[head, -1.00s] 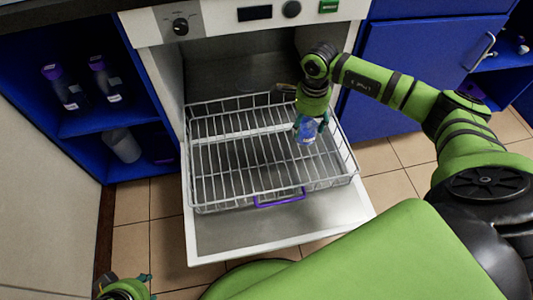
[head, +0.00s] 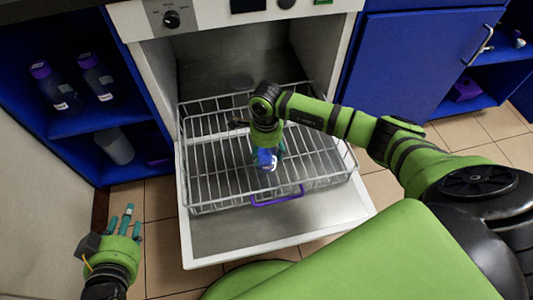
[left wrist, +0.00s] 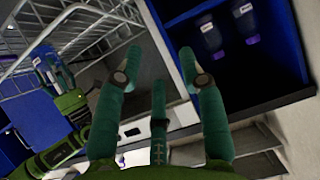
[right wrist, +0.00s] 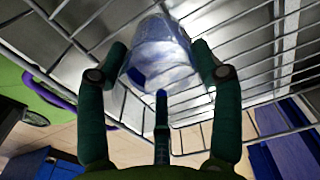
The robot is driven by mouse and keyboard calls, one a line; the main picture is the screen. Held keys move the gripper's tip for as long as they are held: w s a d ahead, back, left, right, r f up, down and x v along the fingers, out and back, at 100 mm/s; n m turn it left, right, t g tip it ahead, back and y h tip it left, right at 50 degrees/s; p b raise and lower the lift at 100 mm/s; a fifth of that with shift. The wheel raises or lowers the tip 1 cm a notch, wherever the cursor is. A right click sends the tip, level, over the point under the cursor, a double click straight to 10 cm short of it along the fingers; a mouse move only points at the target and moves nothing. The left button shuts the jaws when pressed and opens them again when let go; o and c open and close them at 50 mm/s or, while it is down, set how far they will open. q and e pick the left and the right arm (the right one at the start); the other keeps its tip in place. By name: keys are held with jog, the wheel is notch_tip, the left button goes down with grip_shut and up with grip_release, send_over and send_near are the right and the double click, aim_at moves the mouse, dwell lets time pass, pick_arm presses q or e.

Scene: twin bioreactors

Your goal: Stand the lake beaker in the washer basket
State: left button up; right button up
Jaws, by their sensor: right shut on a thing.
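The lake beaker (head: 266,159), clear with blue on it, is in my right gripper (head: 268,150), over the middle of the washer basket (head: 196,207). In the right wrist view the beaker (right wrist: 160,55) sits between the fingers of the right gripper (right wrist: 157,75), with the basket wires behind it. I cannot tell whether its base touches the wires. The basket is a grey wire rack with a purple handle (head: 277,197), pulled out on the open washer door. My left gripper (head: 124,222) is empty and open, low at the left, apart from the basket.
The washer door (head: 290,230) lies open under the basket. A blue shelf (head: 85,122) at the left holds purple-capped bottles (head: 55,86) and a pale bottle (head: 116,146). A blue cabinet (head: 410,65) stands right of the washer. The rest of the basket looks empty.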

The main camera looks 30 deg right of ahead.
pick_arm(q)
jog(key=shift+w+d+r+t+h, duration=0.15)
jog(key=shift+w+r+t, duration=0.1)
jog(key=shift+r, duration=0.15)
jog(key=shift+w+d+r+t+h, duration=0.15)
jog(key=shift+w+r+t, duration=0.1)
jog(key=shift+r, duration=0.15)
pick_arm(e)
jog(key=shift+f, duration=0.45)
pick_arm(q)
jog(key=shift+d+r, duration=0.1)
jog(key=shift+r, duration=0.15)
pick_arm(e)
jog(key=shift+f, duration=0.1)
pick_arm(q)
jog(key=shift+w+d+r+t, duration=0.15)
jog(key=shift+w+r+t, duration=0.05)
jog(key=shift+r+t, duration=0.1)
pick_arm(e)
jog(key=o, duration=1.2)
